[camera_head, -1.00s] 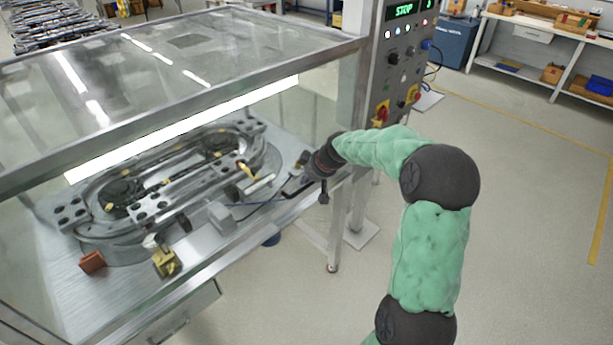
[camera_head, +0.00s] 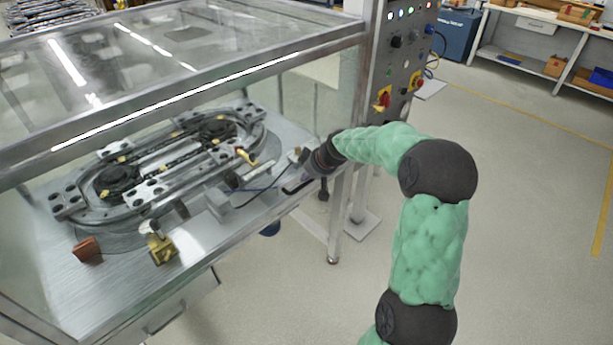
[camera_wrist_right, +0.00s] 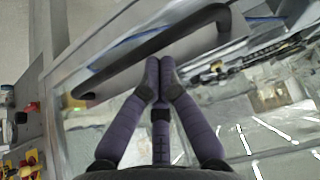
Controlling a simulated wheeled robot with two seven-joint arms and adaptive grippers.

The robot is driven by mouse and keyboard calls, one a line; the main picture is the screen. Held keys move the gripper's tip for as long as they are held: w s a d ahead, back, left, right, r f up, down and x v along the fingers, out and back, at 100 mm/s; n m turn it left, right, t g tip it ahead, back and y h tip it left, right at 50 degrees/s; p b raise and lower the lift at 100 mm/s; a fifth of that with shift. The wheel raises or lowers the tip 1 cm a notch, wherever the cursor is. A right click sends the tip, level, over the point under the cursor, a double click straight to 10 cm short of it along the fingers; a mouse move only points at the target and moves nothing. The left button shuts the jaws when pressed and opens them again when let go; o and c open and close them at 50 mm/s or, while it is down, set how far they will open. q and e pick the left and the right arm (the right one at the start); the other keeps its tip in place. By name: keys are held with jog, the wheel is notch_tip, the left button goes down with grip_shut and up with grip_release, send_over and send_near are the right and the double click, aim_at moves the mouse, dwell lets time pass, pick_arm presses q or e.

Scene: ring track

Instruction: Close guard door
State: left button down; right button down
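The glazed guard (camera_head: 180,72) with its metal frame stands over the oval ring track (camera_head: 165,165) at the left of the head view. I cannot tell which of its panes is the guard door. A dark bar handle (camera_wrist_right: 195,35) lies along a pale frame in the right wrist view, just beyond my right fingertips. My right gripper (camera_wrist_right: 160,68) has its purple fingers together, with nothing visible between them. I cannot tell whether they touch the handle. In the head view my right gripper (camera_head: 299,184) is at the cabinet's front edge, near its right corner. My left gripper is out of view.
A control panel (camera_head: 405,60) with buttons and a red switch stands right of the guard. A yellow block (camera_head: 161,248) and a reddish block (camera_head: 88,250) sit on the metal worktop. The floor (camera_head: 530,210) at right is clear. A shelved bench (camera_head: 545,55) stands behind.

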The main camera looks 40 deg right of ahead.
jog(key=shift+r+p, duration=0.3)
jog(key=shift+p, duration=0.1)
jog(key=r+p, duration=0.1)
jog(key=r, duration=0.1)
jog(key=r+p, duration=0.1)
jog(key=shift+w+a+r+p, duration=0.1)
jog(key=shift+w+r+p, duration=0.25)
jog(key=shift+w+r, duration=0.05)
jog(key=p+v, duration=0.2)
jog(key=v, duration=0.7)
jog(key=shift+s, duration=0.3)
jog(key=shift+r, duration=0.15)
